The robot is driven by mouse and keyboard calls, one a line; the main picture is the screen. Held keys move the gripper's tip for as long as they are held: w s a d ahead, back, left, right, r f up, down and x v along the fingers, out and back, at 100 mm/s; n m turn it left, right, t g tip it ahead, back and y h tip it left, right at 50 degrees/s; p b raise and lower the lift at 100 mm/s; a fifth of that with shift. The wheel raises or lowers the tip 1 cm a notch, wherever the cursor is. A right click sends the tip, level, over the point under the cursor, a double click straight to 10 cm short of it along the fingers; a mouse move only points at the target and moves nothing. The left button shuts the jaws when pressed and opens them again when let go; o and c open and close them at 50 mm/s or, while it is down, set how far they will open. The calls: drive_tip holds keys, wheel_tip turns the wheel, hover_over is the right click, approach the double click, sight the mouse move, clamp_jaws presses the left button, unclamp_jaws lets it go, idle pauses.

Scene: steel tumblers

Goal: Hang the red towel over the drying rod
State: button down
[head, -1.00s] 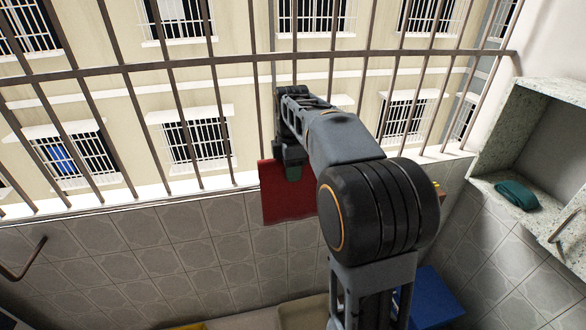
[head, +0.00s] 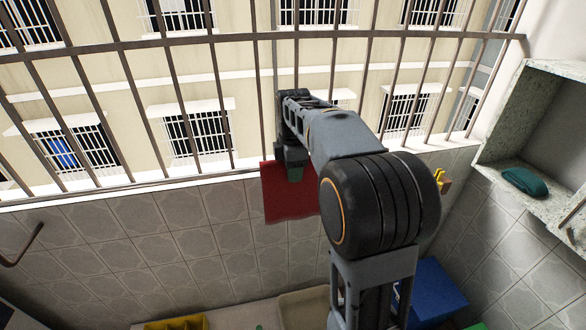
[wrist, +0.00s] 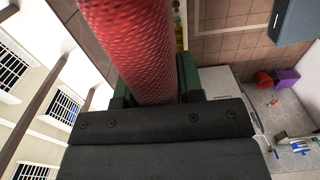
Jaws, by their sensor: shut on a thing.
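The red towel (head: 288,203) hangs down from my gripper (head: 294,170) in the head view, in front of the tiled wall below the window bars. In the wrist view the red towel (wrist: 135,45) is a rolled or bunched textured length between the green fingers of my gripper (wrist: 155,85). My gripper is shut on it. My own arm hides part of the towel's right side. I cannot make out the drying rod for certain; a brown bar (head: 24,246) at the left edge may be part of it.
Window bars (head: 200,45) run across the back above a white sill. At right a stone shelf (head: 535,130) holds a teal cloth (head: 524,182). A yellow thing (head: 441,180) is on the wall. A blue box (head: 437,290) and a yellow crate (head: 177,323) stand low down.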

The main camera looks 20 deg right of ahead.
idle(0.3)
drive_tip(key=c, duration=0.7)
unclamp_jaws()
drive_tip(key=shift+o, duration=0.2)
wheel_tip(320, 180, up, 14)
drive_tip(key=p, duration=0.1)
drive_tip(key=s+a+f+m+t, duration=0.2)
drive_tip(key=s+a+f+m, duration=0.2)
drive_tip(key=s+f+m, duration=0.4)
drive_tip(key=s+a+f+m+t, duration=0.2)
drive_tip(key=s+a+f+m, duration=0.1)
drive_tip(key=s+f+m, duration=0.4)
wheel_tip(320, 180, down, 2)
drive_tip(key=shift+s+a+f+m, duration=0.25)
drive_tip(key=shift+s+a+m, duration=0.15)
drive_tip(key=shift+s, duration=0.65)
